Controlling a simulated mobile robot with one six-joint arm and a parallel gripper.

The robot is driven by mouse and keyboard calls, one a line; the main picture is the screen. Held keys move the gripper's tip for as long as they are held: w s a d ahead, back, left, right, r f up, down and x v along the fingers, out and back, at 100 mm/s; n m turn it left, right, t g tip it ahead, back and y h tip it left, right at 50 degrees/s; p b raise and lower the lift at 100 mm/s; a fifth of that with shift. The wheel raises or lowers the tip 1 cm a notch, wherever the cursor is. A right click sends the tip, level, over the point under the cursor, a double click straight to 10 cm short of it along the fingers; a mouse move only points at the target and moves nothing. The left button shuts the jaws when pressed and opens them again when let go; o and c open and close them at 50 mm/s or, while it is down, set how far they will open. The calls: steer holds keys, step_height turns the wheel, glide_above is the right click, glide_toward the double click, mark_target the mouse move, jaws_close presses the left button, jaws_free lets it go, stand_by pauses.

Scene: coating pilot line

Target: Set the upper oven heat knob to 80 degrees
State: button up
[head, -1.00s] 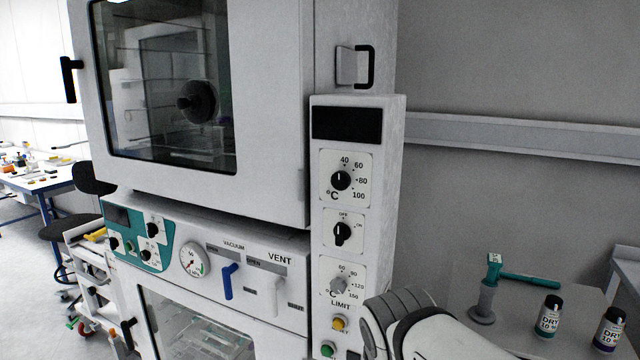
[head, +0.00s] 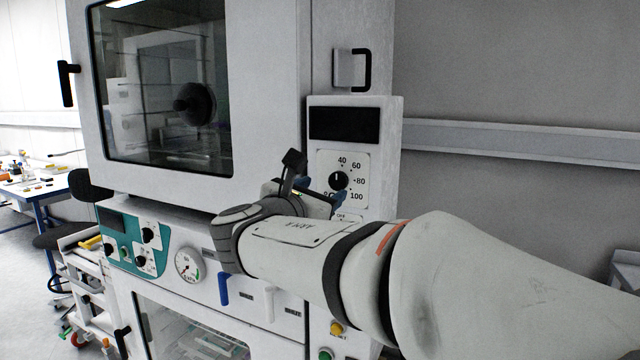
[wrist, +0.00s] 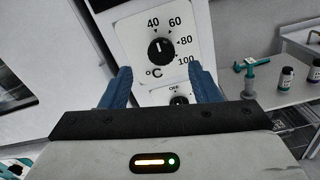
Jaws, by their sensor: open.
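The upper oven heat knob (head: 338,181) is a round black knob on a white dial plate marked 40, 60, 80, 100 and °C. Its white mark points nearly straight up, between 40 and 60. In the wrist view the knob (wrist: 161,52) stands ahead, roughly centred between the fingers. My gripper (head: 323,191) is in front of the control column, just below and left of the knob. In the wrist view my gripper (wrist: 160,74) shows two blue fingers spread apart with nothing between them. The fingers look clear of the knob.
A dark display (head: 345,125) sits above the dial. An OFF switch plate (wrist: 178,97) is just below it, partly hidden. The oven door (head: 268,110) is on the left. A side bench (wrist: 262,88) with a teal-handled tool and bottles is at right.

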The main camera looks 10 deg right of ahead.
mark_target(337, 182)
steer(key=p+x, duration=0.1)
steer(key=x, duration=0.5)
steer(key=shift+w+d, duration=0.25)
steer(key=shift+d, duration=0.05)
steer(key=shift+c, duration=0.6)
steer(key=c, duration=0.9)
steer(key=shift+o, duration=0.2)
steer(key=shift+f, duration=0.1)
